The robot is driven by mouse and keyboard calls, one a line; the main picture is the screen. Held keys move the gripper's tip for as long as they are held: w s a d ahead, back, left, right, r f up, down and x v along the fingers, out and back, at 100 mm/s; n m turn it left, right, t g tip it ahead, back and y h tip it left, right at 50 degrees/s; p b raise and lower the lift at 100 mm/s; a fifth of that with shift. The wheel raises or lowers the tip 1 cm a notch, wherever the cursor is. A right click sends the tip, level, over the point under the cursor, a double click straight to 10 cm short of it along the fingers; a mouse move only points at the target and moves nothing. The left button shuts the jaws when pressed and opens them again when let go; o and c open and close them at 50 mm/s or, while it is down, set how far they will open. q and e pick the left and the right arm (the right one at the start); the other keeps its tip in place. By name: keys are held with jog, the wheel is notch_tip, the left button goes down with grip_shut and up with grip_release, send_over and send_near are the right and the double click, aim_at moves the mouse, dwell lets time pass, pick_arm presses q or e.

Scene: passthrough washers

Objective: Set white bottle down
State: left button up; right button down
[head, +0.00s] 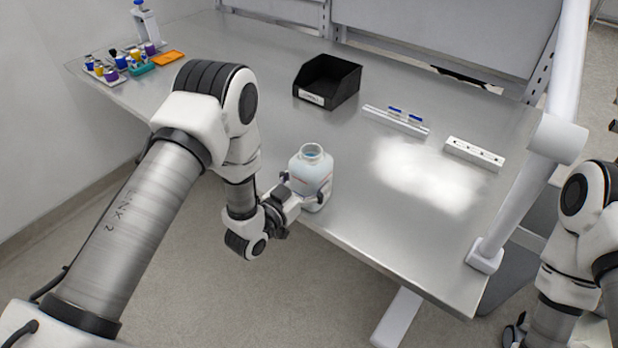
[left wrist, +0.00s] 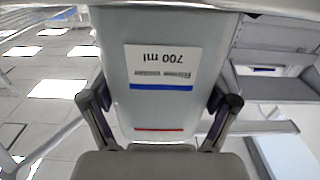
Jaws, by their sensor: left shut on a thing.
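The white bottle (head: 311,170) is upright with its mouth open, at the front edge of the metal table in the head view. My left gripper (head: 299,192) is shut on its lower body from the front left. The left wrist view shows the bottle (left wrist: 165,45) between both fingers (left wrist: 160,102), its "700 ml" label upside down in that picture. I cannot tell whether the bottle's base touches the table (head: 245,75). My right gripper (head: 516,333) is partly in view at the bottom right, low beside the table; its jaws are unclear.
A black bin (head: 328,82) stands behind the bottle. A rack with blue-capped pieces (head: 396,120) and a white strip with holes (head: 474,153) lie to the right. Small coloured bottles (head: 113,66) and an orange piece (head: 168,57) are at the far left. The tabletop around the bottle is clear.

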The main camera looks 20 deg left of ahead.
pick_arm(q)
jog(key=shift+f, duration=0.1)
jog(key=o, duration=1.6)
